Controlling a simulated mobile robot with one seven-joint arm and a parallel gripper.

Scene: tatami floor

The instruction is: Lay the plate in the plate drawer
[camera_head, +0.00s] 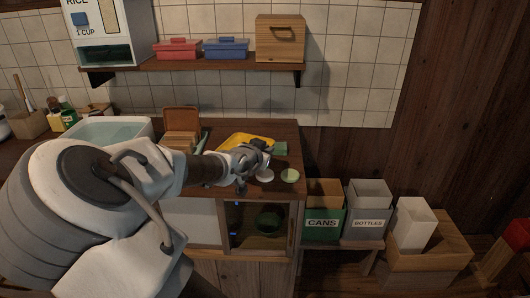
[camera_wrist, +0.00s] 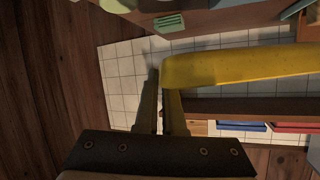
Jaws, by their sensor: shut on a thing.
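The yellow plate (camera_head: 240,139), with rounded corners, shows above the wooden counter in the head view, partly behind my wrist. In the wrist view the plate (camera_wrist: 235,66) is a broad yellow slab, with its left end at the fingertips. My gripper (camera_wrist: 160,100) is shut on the edge of the plate; the exact contact is hard to see. In the head view my gripper (camera_head: 258,158) is over the front right of the counter. A plate drawer cannot be made out for certain; below the counter is a dark wood-framed compartment (camera_head: 284,240) with a green bowl inside.
A green block (camera_head: 280,148) and a pale green disc (camera_head: 290,175) lie on the counter's right end. The cans bin (camera_head: 323,223) and bottles bin (camera_head: 367,222) stand to the right. A wall shelf (camera_head: 200,64) with boxes hangs above. A water-filled basin (camera_head: 105,130) is left.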

